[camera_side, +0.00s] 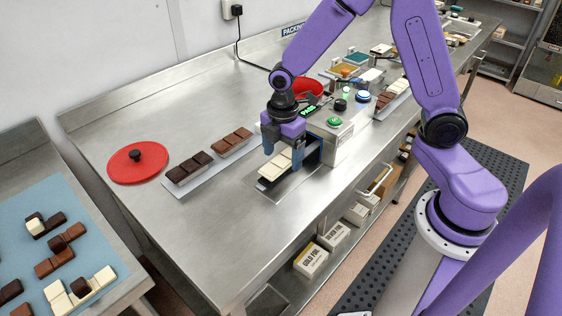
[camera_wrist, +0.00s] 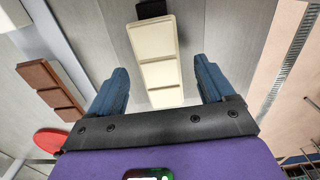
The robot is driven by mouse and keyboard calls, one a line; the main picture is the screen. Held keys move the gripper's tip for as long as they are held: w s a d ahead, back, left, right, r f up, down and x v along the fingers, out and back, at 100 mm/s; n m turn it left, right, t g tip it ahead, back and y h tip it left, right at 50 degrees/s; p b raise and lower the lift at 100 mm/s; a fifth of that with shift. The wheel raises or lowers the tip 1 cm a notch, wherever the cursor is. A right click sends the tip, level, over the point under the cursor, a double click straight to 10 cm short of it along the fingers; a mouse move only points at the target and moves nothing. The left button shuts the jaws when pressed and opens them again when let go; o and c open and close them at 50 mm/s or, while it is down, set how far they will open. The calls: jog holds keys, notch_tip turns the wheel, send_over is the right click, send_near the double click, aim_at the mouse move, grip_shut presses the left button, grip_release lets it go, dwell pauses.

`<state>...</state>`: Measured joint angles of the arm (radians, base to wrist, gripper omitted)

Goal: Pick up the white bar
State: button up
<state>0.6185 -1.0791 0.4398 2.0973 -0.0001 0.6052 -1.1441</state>
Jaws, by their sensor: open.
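The white bar (camera_side: 276,164), a cream-white segmented chocolate bar, lies at the mouth of a small machine on the steel table. In the wrist view the white bar (camera_wrist: 156,55) runs lengthwise, its near end between my fingers. My gripper (camera_side: 285,156) is directly over the bar in the side view, fingers pointing down. In the wrist view my gripper (camera_wrist: 162,85) has its two blue fingers apart, one on each side of the bar, with a gap on both sides. The gripper hides part of the bar in the side view.
A dark brown bar (camera_side: 190,167) and a milk-brown bar (camera_side: 231,142) lie on a pale strip to the left. A red disc (camera_side: 124,168) with a black knob is farther left. The machine (camera_side: 333,140) with a green button stands close on the right. The table's front left is clear.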

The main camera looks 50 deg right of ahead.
jog(key=c, duration=1.1)
jog(key=shift+c, duration=0.2)
jog(key=shift+r, duration=0.1)
